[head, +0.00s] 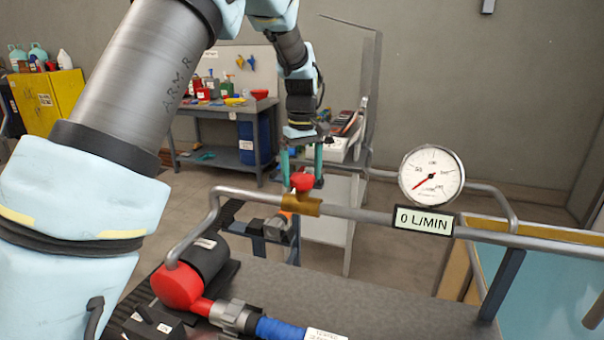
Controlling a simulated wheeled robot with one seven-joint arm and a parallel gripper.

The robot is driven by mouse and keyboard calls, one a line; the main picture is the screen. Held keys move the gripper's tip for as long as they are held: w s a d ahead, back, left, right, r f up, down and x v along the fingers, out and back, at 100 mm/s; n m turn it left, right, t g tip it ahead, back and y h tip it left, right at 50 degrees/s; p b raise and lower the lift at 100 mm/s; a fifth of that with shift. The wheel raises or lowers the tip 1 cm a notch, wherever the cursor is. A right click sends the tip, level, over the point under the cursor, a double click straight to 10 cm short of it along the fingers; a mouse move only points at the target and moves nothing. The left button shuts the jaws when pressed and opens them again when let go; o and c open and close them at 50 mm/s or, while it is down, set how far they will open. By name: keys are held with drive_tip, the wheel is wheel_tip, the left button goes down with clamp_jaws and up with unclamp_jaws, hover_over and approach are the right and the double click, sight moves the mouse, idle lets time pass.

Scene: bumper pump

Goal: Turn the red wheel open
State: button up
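The red wheel (302,182) sits on top of a brass valve body (301,205) in a grey pipe, near the middle of the head view. My gripper (301,180) points down from above, with one teal finger on each side of the wheel in the picture. The fingers stand wide apart and look open. I cannot tell whether they are level with the wheel in depth or touch it. A round gauge (431,175) on the pipe has a red needle pointing to the lower left. The label below it (423,220) reads 0 L/MIN.
The pipe (365,215) runs right across the bench (370,295). A red and black pump (185,280) with a blue hose (280,329) stands at the lower left. A blue pool or tank (550,290) is at the right. A workbench (215,107) and yellow cabinet (48,98) stand behind.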

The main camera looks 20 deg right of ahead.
sight(302, 176)
wheel_tip(302, 176, up, 11)
drive_tip(key=b, duration=0.3)
drive_tip(key=shift+f, duration=0.1)
idle(0.4)
drive_tip(key=w+a+f, duration=0.1)
drive_tip(key=a+f, duration=0.3)
drive_tip(key=a, duration=0.6)
drive_tip(key=a+f, duration=0.4)
drive_tip(key=a, duration=0.6)
drive_tip(key=shift+m+t, duration=0.8)
drive_tip(key=shift+m, duration=0.1)
drive_tip(key=s+a+f, duration=0.2)
drive_tip(key=s+a, duration=0.2)
drive_tip(key=a, duration=0.1)
drive_tip(key=s+a+f, duration=0.3)
drive_tip(key=s+a, duration=0.1)
drive_tip(key=a, duration=0.2)
drive_tip(key=s+a+f, duration=0.2)
drive_tip(key=s+a, duration=0.2)
drive_tip(key=a, duration=0.1)
drive_tip(key=shift+a+f, duration=0.2)
drive_tip(key=shift+a, duration=0.1)
